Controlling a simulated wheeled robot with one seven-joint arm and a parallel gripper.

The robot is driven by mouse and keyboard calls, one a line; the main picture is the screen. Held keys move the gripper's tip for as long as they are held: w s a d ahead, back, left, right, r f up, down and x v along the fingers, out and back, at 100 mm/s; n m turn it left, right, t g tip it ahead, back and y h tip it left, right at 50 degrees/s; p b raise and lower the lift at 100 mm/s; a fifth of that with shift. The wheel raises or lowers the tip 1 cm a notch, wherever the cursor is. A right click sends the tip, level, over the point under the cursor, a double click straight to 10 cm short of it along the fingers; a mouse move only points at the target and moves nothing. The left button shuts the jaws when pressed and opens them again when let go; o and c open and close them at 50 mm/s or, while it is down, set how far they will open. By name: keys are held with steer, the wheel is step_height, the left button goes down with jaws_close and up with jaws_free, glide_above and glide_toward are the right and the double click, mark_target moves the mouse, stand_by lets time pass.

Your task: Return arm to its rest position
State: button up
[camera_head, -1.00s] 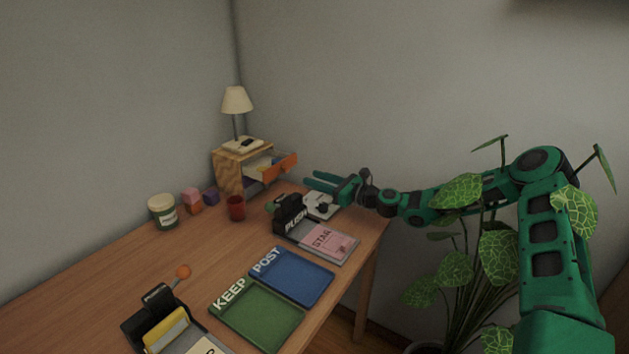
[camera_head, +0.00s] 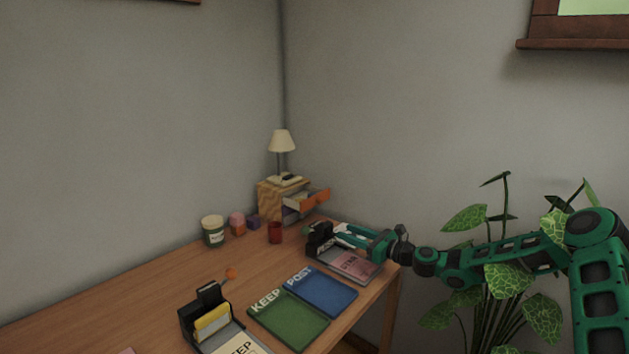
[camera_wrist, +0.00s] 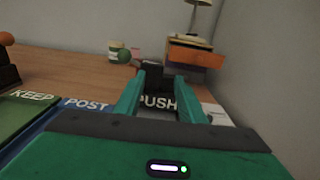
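My green arm reaches in from the right in the head view, and my gripper (camera_head: 341,235) is over the far right part of the desk. It is open, with nothing seen between its fingers. In the wrist view, my gripper (camera_wrist: 158,85) shows two spread fingers, with the black stamp holder marked PUSH (camera_wrist: 155,77) seen beyond and between them. In the head view, the stamp holder (camera_head: 318,236) is just left of the fingertips, partly hidden. I cannot tell whether they touch.
The desk (camera_head: 150,290) holds a green KEEP tray (camera_head: 290,320), a blue POST tray (camera_head: 322,291), a pink STAR pad (camera_head: 352,264) and a red cup (camera_head: 275,233). A small cabinet (camera_head: 270,203) has its orange drawer (camera_head: 314,200) open. A leafy plant (camera_head: 505,285) overlaps my arm.

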steer(key=s+f+n+g+h, duration=0.1)
steer(key=s+n, duration=0.1)
steer(key=s, duration=0.1)
steer(key=s+f+n+g+h, duration=0.1)
steer(key=s+f+n+g, duration=0.1)
steer(key=s+n, duration=0.1)
steer(key=s+f+n+g, duration=0.1)
steer(key=s+n+g, duration=0.1)
steer(key=s+n, duration=0.1)
steer(key=shift+f+h, duration=0.35)
steer(key=shift+h, duration=0.05)
steer(key=s+d+r+n+g+h, duration=0.2)
steer(key=s+d+r+n+h, duration=0.1)
steer(key=s+d, duration=0.55)
steer(key=s+d+r+n+g+h, duration=0.1)
steer(key=s+d+r+n+h, duration=0.25)
steer(key=s+d, duration=0.55)
steer(key=s+d+r+n+g+h, duration=0.2)
steer(key=s+d+n+h, duration=0.15)
steer(key=s+d, duration=0.55)
steer(key=s+d+r, duration=0.1)
steer(key=s+r, duration=0.1)
steer(key=s, duration=1)
steer(key=s+d+r+n+g, duration=0.1)
steer(key=s+r, duration=0.2)
steer(key=s, duration=0.9)
steer(key=shift+d+h, duration=0.2)
steer(key=shift+h, duration=0.1)
